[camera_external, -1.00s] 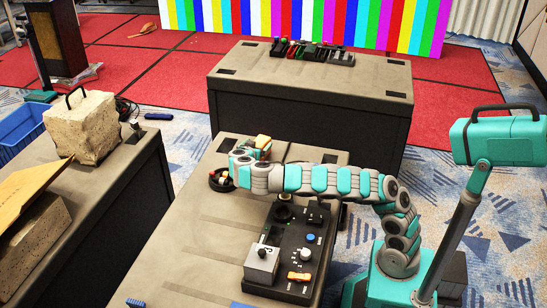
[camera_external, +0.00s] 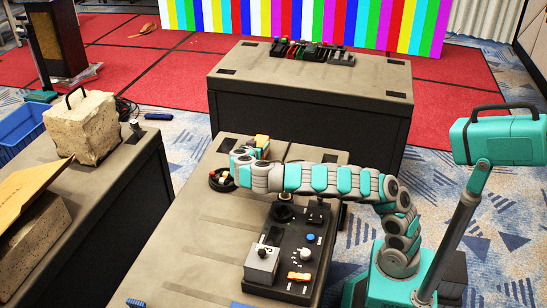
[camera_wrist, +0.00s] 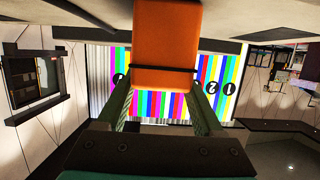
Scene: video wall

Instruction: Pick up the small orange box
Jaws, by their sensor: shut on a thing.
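The small orange box (camera_wrist: 167,50) is between the two fingers of my gripper (camera_wrist: 160,105) in the wrist view. A dark band crosses its lower part, and its top runs out of the picture. In the external view my gripper (camera_external: 246,158) is over the far end of the near table, with the box (camera_external: 262,141) showing just beyond it. The gripper is shut on the box. The arm hides much of the hold, and I cannot tell how far the box is above the tabletop.
A black control panel (camera_external: 287,245) with knobs and a grey block stands on the near table (camera_external: 190,240). A dark round thing (camera_external: 218,180) lies beside my gripper. Another table (camera_external: 310,80) stands behind, before the striped video wall (camera_external: 300,22). A stone block (camera_external: 80,127) is at left.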

